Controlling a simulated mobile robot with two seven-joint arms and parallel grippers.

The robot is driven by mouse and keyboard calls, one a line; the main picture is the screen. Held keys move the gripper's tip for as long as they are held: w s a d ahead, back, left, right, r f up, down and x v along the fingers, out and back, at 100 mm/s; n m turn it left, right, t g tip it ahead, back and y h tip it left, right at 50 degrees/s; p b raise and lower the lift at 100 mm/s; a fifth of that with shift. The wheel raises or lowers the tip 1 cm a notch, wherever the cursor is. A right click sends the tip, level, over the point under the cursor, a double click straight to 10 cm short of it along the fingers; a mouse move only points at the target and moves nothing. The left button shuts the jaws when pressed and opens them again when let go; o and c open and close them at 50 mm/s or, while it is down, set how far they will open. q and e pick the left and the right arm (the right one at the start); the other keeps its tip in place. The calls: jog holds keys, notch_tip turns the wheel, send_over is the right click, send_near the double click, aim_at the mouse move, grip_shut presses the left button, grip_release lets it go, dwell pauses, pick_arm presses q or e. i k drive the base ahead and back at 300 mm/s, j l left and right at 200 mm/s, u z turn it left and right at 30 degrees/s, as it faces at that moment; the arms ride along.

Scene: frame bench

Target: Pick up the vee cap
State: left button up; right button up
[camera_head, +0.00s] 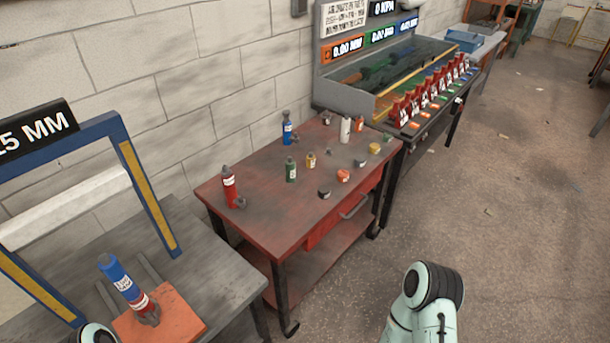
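Several small caps lie on the red bench (262,217). They include a dark cap (324,193), an orange-red cap (343,176), a yellow cap (375,148) and a green one (387,137). They are too small for me to tell which is the vee cap. A small dark piece (361,163) lies between the orange-red and yellow caps. Neither gripper is in view. Only a rounded part of my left arm shows at the bottom left edge, and a pale link of my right arm shows at the bottom, right of the bench.
The bench also holds a red cylinder (229,187), a green one (291,169), a blue one (287,130) and a white one (345,130). A blue-red cylinder (126,284) leans over an orange plate (178,319) on the grey table. Open floor lies right of the bench.

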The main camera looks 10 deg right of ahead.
aim_at(342, 177)
jog(key=z, duration=0.75)
jog(key=u, duration=1.95)
jog(key=z, duration=1.95)
jog(key=u, duration=1.2)
jog(key=l+u, duration=0.35)
jog(key=i+l+u, duration=0.1)
jog(key=l+u, duration=0.6)
